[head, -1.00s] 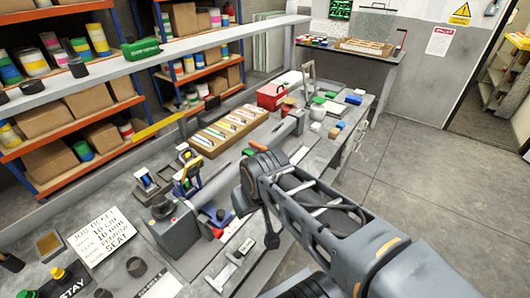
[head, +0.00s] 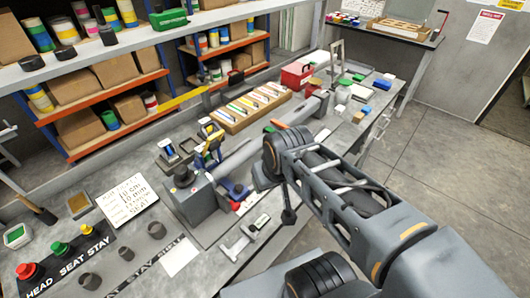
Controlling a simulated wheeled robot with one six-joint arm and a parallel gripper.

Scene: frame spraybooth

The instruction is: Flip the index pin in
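A grey fixture block (head: 190,200) stands on the bench in the head view, with a dark round knob on top. A long grey tube (head: 238,162) runs from it up and to the right, partly behind my arm. Blue and red parts (head: 235,192) sit at the block's right side, close to my arm's dark joint. I cannot make out which small part is the index pin. My arm reaches in from the lower right, over the bench. I cannot make out my gripper's fingers in this view.
A handwritten card (head: 128,203) lies left of the block. Red, green and yellow buttons (head: 60,248) and several dark cups are at the front left. A wooden tray of coloured pieces (head: 250,105) and a red box (head: 296,74) are farther back. Open floor lies right.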

